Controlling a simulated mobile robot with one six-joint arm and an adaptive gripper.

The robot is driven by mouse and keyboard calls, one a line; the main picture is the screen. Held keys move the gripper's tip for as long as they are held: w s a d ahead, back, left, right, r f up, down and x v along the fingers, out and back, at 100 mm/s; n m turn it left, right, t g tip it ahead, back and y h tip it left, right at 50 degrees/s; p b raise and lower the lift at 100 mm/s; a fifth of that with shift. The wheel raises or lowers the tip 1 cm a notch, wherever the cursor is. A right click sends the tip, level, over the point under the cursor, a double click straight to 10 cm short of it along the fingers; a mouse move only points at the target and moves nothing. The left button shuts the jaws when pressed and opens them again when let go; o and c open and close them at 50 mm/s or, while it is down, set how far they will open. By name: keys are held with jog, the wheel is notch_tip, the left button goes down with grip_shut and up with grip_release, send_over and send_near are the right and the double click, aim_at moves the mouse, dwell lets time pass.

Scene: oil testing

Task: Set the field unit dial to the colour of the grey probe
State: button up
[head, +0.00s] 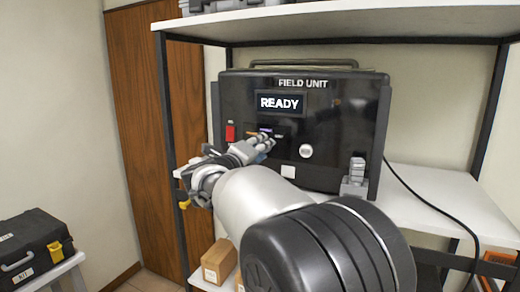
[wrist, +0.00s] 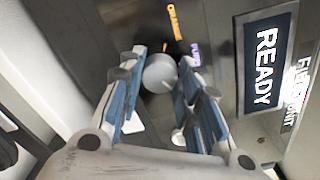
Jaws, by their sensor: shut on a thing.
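The field unit (head: 340,105) is a black box on the white shelf, with a display (head: 279,103) reading READY. My gripper (head: 265,143) is at the unit's front, below the display. In the wrist view my gripper (wrist: 162,65) has its fingers on both sides of the round grey dial (wrist: 159,74), shut on it. An orange label (wrist: 174,20) reading ORANGE and a purple label (wrist: 195,54) show beside the dial.
A red switch (head: 230,132) and a white round knob (head: 306,151) are on the unit's front. The white shelf (head: 425,192) has free room to the right, crossed by a black cable. A cardboard box (head: 219,261) sits below. A dark toolbox (head: 32,252) is at far left.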

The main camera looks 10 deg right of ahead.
jog(key=o, duration=1)
jog(key=shift+o, duration=0.2)
jog(key=v, duration=1.2)
